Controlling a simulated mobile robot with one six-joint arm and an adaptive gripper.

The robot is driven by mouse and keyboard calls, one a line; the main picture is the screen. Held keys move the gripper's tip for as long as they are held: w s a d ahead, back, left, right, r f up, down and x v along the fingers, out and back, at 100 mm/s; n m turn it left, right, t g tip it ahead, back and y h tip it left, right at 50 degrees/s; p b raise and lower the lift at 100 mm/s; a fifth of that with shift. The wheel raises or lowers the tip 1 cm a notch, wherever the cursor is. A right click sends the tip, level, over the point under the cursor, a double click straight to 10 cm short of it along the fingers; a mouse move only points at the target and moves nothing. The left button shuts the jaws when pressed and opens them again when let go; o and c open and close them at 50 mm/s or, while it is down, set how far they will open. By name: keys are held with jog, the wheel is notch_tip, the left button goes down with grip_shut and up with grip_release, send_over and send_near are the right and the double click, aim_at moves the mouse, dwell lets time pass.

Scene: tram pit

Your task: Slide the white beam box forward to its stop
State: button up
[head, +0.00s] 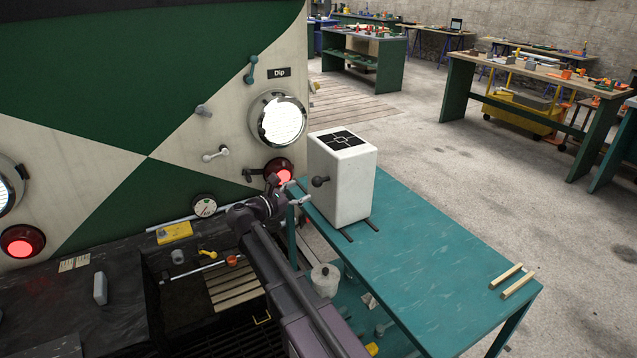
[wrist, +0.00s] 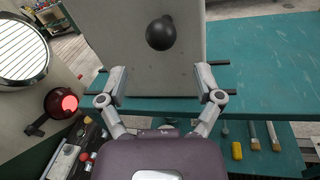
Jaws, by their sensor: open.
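The white beam box (head: 342,180) stands upright on the teal table (head: 410,255), on two dark rails (head: 360,230). Its top carries a black target mark, and a dark round knob (head: 320,181) sticks out of the side facing my arm. In the wrist view the box face (wrist: 125,45) fills the upper middle, with the black knob (wrist: 160,33) near its top. My gripper (wrist: 160,88) is open and empty, its fingers spread wide below the knob in the picture. In the head view my gripper (head: 297,193) is just left of the box. I cannot tell whether the fingers touch it.
A tram front with a round headlamp (head: 279,119), a red lamp (head: 278,171) and several levers stands left of the box. Two wooden strips (head: 512,281) lie at the table's near right end. The tabletop between them and the box is clear. Workbenches (head: 540,75) stand far behind.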

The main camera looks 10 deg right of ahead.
aim_at(317, 183)
jog(key=shift+x, duration=3.4)
grip_shut()
jog(key=w+a, duration=0.4)
jog(key=w, duration=0.9)
jog(key=shift+w+a, duration=0.2)
jog(key=shift+w, duration=0.1)
